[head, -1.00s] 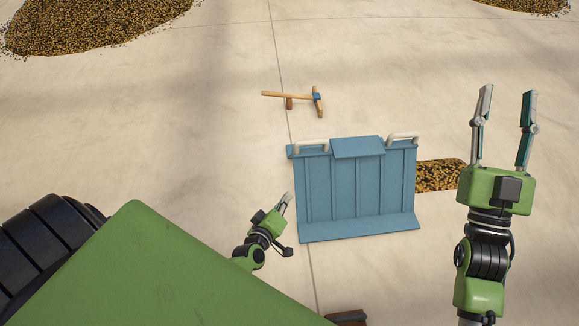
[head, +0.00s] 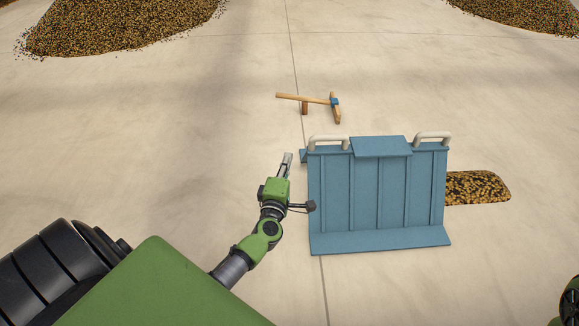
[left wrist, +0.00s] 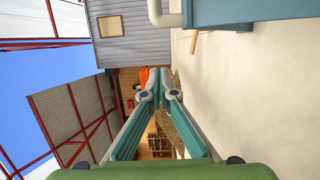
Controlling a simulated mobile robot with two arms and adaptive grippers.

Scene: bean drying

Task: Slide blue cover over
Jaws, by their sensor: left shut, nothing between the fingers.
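The blue cover (head: 375,200) is a ribbed panel with two pale handles, the left handle (head: 328,142) and the right handle (head: 433,138), along its far edge. It lies on the concrete floor in the middle of the head view, and a patch of beans (head: 478,187) shows beyond its right side. My left gripper (head: 288,157) is shut and empty beside the cover's left edge, near the left handle. In the left wrist view the left fingertips (left wrist: 161,74) are together, with part of the blue cover (left wrist: 238,12) at the upper right. My right gripper is not visible.
A wooden rake-like tool (head: 310,100) lies on the floor beyond the cover. A large bean pile (head: 125,25) is at the far left and another (head: 520,14) at the far right. The floor left of the cover is mostly clear.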

